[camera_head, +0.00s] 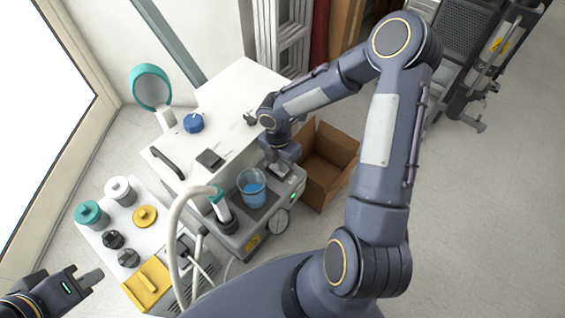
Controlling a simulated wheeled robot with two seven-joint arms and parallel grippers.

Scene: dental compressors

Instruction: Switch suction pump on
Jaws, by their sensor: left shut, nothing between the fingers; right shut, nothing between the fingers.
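A grey-white machine with a round gauge (280,222) on its front stands in the middle of the view; it appears to be the suction pump (264,236). A clear beaker of blue liquid (252,190) sits on its top. A small green spot (293,196) shows near its right front corner. My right gripper (288,172) is shut and empty, pointing down just above the machine's right end. Its fingertips are small here, and I cannot tell whether they touch the machine. My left gripper (97,278) is shut and empty at the lower left, away from the machine.
A white cabinet (240,95) stands behind the machine. An open cardboard box (328,160) is on the floor to its right. A white table (100,235) with jars and a yellow box (147,285) stands at left. A pale hose (176,225) arches in front.

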